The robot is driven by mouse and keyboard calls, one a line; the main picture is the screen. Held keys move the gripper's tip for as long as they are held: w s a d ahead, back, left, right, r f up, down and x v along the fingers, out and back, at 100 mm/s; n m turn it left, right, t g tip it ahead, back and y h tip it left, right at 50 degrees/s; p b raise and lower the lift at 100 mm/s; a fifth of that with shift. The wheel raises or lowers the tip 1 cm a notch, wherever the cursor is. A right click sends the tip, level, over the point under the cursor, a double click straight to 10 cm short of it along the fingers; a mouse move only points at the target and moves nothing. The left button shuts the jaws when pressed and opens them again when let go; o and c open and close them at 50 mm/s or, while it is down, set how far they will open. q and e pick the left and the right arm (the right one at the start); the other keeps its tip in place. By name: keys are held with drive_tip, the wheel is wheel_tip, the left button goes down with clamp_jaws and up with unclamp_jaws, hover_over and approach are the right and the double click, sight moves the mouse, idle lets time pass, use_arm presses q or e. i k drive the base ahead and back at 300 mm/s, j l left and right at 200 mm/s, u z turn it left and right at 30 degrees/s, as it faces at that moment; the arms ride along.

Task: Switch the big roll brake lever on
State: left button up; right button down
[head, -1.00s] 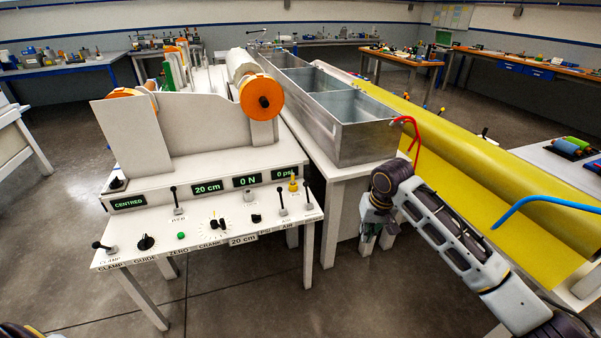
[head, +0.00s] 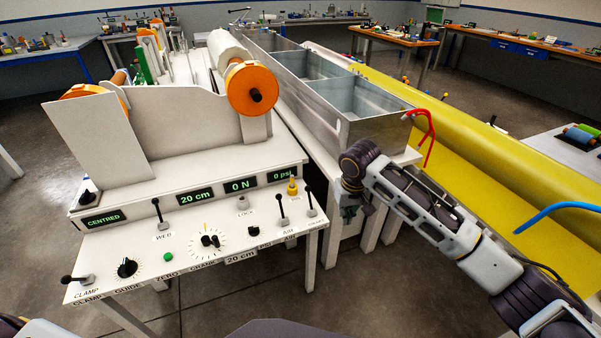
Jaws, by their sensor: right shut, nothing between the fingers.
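A white control panel (head: 200,262) fills the left of the head view. Near its right end stand two upright black-knobbed levers on grey bases, a left lever (head: 282,208) with an AIR label and a right lever (head: 311,203) whose label is too small to read. I cannot tell which lever is the big roll brake. A large white roll with an orange end (head: 251,88) sits above the panel. My right gripper (head: 349,217) is shut and empty, pointing down, to the right of the panel and apart from the levers. My left gripper is out of view.
A WEB lever (head: 158,213), a CLAMP lever (head: 77,280), knobs, a green button (head: 168,257) and a yellow regulator (head: 293,187) share the panel. A metal trough (head: 372,135) stands behind my right gripper. A yellow sheet (head: 470,185) lies right, with red and blue hoses.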

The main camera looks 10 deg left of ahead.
sight(307, 189)
drive_tip(key=i+j, duration=0.85)
